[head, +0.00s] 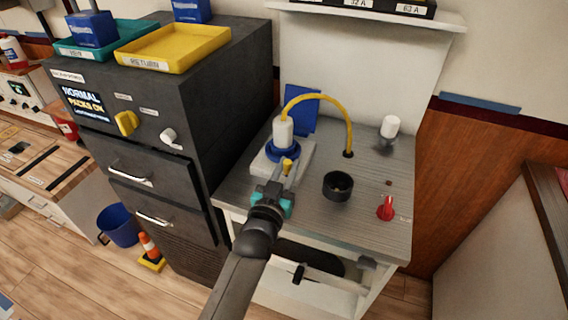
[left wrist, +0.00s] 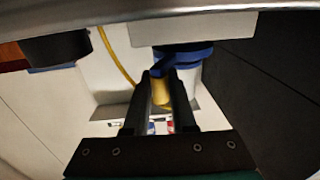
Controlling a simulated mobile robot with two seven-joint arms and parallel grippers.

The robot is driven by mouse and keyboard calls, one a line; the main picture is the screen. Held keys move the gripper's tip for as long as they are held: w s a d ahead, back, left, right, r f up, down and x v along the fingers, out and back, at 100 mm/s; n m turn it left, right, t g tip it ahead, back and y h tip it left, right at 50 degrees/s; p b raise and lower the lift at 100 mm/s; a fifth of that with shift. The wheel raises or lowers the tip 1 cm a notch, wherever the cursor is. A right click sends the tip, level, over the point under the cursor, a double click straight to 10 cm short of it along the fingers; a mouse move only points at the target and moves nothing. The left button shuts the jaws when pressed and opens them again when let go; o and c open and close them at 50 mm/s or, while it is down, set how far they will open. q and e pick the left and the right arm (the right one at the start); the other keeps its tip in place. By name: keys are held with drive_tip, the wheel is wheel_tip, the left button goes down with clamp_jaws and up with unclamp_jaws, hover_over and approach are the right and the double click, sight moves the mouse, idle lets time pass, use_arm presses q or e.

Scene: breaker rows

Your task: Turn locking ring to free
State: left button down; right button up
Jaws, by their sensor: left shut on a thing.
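The blue locking ring (head: 270,149) sits around the base of a white plug (head: 283,133) on a pale block (head: 262,164) at the table's left. A yellow-tipped blue lever (head: 288,165) sticks out from the ring towards me. My left gripper (head: 284,175) is shut on this lever. In the left wrist view, the yellow tip (left wrist: 161,92) shows between the two dark fingers (left wrist: 161,82), with the blue ring (left wrist: 183,56) just beyond. The gripper hides part of the lever. My right gripper is not in view.
A yellow cable (head: 348,112) arches from the plug to a hole in the table. A black cup (head: 338,186), a red knob (head: 386,207) and a white-topped knob (head: 390,127) stand to the right. A dark cabinet (head: 221,120) rises close on the left.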

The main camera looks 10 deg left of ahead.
use_arm(q)
drive_tip(key=shift+d, duration=0.25)
idle(0.3)
drive_tip(key=c, duration=0.7)
unclamp_jaws()
drive_tip(key=shift+c, duration=0.2)
drive_tip(key=shift+s+a, duration=0.15)
drive_tip(key=shift+s, duration=0.4)
drive_tip(key=s+a+p, duration=0.2)
drive_tip(key=s, duration=1.1)
drive_tip(key=shift+s+a+p, duration=0.2)
drive_tip(key=shift+s+p, duration=0.1)
drive_tip(key=shift+s, duration=0.1)
